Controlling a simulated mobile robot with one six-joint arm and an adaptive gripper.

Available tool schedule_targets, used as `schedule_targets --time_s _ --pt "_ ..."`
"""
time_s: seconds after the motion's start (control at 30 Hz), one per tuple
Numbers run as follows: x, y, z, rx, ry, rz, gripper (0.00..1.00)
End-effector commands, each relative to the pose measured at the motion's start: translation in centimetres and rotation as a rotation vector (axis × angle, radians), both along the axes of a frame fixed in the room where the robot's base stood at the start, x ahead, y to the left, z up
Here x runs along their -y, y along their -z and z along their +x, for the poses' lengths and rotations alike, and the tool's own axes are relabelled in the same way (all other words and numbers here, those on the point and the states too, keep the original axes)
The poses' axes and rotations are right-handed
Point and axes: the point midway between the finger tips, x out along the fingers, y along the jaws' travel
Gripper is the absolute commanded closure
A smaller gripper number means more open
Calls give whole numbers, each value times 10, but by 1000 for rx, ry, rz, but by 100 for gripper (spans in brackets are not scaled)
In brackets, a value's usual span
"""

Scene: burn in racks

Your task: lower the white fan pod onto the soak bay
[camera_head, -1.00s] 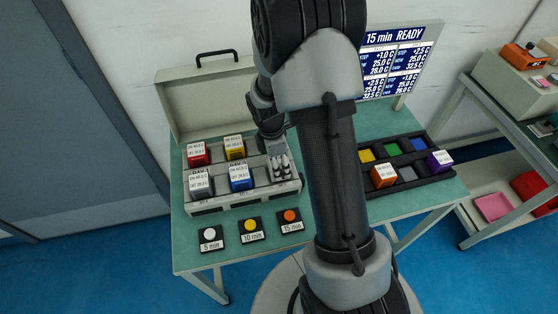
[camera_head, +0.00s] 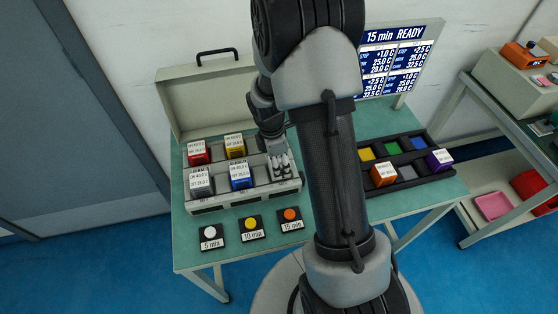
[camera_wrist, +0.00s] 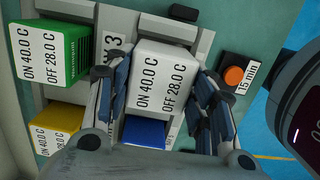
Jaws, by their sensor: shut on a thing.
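The white fan pod (camera_wrist: 160,90) is between the fingers of my gripper (camera_wrist: 165,105), its labelled top facing the wrist camera. In the head view, my gripper (camera_head: 281,165) is over the right end of the soak bay (camera_head: 240,201), and I cannot make out the pod there. In the wrist view the pod looks larger than its neighbours and partly covers the blue pod (camera_wrist: 144,132). A green pod (camera_wrist: 70,45) and a yellow pod (camera_wrist: 58,118) sit in the other row. The pod's underside is hidden, so I cannot tell whether it touches the bay.
Red (camera_head: 198,153), yellow (camera_head: 235,148), pale (camera_head: 200,183) and blue (camera_head: 241,178) pods fill the bay's left part. Its lid (camera_head: 210,100) stands open behind. Three timer buttons (camera_head: 251,224) lie in front. A dark rack (camera_head: 430,183) holds orange and purple pods. The screen (camera_head: 397,60) reads 15 min READY.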

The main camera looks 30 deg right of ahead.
Motion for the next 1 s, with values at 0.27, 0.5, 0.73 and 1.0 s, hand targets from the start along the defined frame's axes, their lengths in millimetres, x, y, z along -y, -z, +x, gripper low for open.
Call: schedule_targets --time_s 0.27,0.5,0.73,1.0 --pt "0 0 0 0 0 0 80" --pt "0 3 0 0 0 0 80" --pt "0 6 0 -1 0 0 80" --pt "0 6 0 0 0 0 80"
